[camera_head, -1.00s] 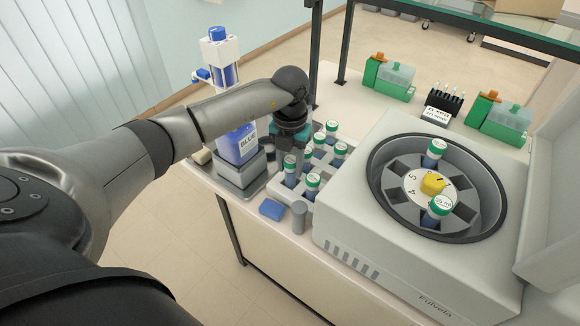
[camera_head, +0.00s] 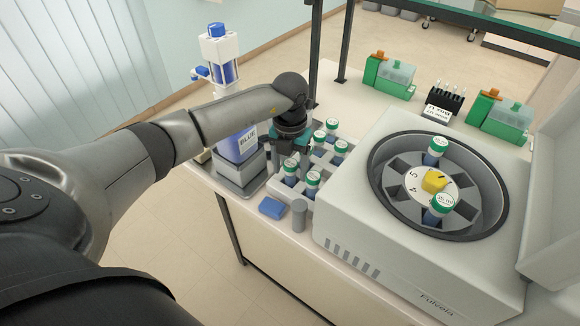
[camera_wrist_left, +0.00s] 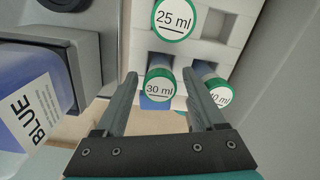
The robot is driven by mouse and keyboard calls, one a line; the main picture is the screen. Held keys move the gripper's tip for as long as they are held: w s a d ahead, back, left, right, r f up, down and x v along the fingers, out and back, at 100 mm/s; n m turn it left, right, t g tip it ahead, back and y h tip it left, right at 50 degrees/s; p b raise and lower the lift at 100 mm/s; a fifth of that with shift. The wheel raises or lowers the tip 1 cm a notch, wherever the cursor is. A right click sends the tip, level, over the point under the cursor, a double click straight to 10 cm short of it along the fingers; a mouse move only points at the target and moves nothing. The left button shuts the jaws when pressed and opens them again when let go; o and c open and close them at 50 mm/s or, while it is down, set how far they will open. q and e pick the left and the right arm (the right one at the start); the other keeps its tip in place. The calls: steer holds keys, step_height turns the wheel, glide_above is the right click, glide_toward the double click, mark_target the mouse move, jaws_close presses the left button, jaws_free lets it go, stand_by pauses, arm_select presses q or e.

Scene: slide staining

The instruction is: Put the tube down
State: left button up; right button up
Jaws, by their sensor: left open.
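My left gripper (camera_head: 291,152) hangs over the white tube rack (camera_head: 273,186), pointing down. In the left wrist view its two fingers (camera_wrist_left: 165,92) are apart, with the green-rimmed cap of the 30 ml tube (camera_wrist_left: 160,86) showing in the gap between them. I cannot tell whether they touch it. The 25 ml tube (camera_wrist_left: 173,20) stands farther up that view. The 10 ml tube (camera_wrist_left: 221,94) is partly hidden by the right finger. In the head view several capped tubes (camera_head: 312,180) stand upright in the rack. My right gripper is not in view.
The open centrifuge (camera_head: 345,215) stands right of the rack, with two tubes (camera_head: 436,147) in its rotor. The blue bottle (camera_head: 238,145) stands close left. Green boxes (camera_head: 395,80) stand behind.

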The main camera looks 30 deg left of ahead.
arm_select(q)
steer(key=shift+r+p, duration=0.45)
steer(key=shift+r, duration=0.15)
step_height(320, 180, up, 12)
steer(key=shift+f, duration=0.15)
stand_by(0.4)
